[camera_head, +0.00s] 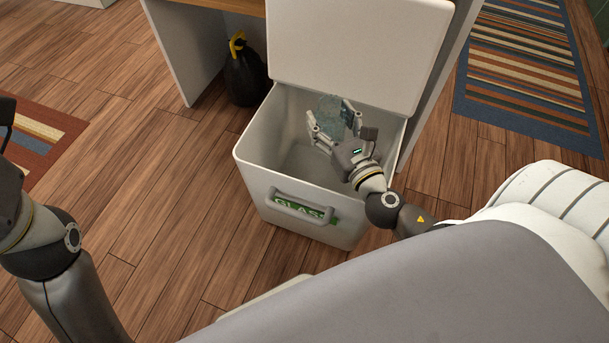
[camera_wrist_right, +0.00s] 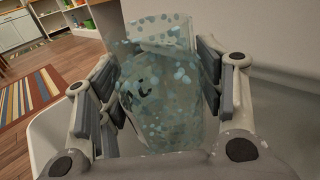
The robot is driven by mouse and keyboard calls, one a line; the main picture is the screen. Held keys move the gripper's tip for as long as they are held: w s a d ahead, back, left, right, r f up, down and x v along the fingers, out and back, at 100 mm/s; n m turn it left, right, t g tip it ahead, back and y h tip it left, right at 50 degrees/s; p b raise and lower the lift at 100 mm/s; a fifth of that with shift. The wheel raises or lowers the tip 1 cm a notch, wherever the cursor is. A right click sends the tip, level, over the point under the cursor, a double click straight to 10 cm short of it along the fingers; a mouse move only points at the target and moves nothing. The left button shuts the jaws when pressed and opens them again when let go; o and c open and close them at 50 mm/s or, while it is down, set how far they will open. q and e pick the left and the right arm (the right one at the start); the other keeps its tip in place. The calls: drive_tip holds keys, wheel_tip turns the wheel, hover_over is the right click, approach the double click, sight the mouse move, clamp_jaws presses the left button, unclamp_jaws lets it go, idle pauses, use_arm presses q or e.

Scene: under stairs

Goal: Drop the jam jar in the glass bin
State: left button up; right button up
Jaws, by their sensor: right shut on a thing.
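The jam jar (camera_head: 333,112) is pale blue, see-through and speckled. My right gripper (camera_head: 334,124) is shut on it and holds it over the open mouth of the glass bin. In the right wrist view the jar (camera_wrist_right: 160,95) sits between both finger pads of the gripper (camera_wrist_right: 158,100). The glass bin (camera_head: 262,175) is a white box with a handle and a green label reading "GLASS" on its front. Its lid (camera_head: 355,45) stands open at the back. The part of the inside that shows looks bare. Only my left arm's links show at the left; its gripper fingers are not visible.
A black bag (camera_head: 243,75) with a yellow tie stands on the floor left of the bin. White panels (camera_head: 185,50) stand behind it. Striped rugs lie at the left (camera_head: 40,135) and right (camera_head: 525,70). The wooden floor left of the bin is clear.

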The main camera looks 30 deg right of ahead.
drive_tip(key=o, duration=1.8)
drive_tip(key=shift+s, duration=0.1)
drive_tip(key=shift+s, duration=0.25)
drive_tip(key=s, duration=0.7)
drive_tip(key=s+a, duration=0.1)
drive_tip(key=s, duration=0.3)
drive_tip(key=shift+s, duration=0.15)
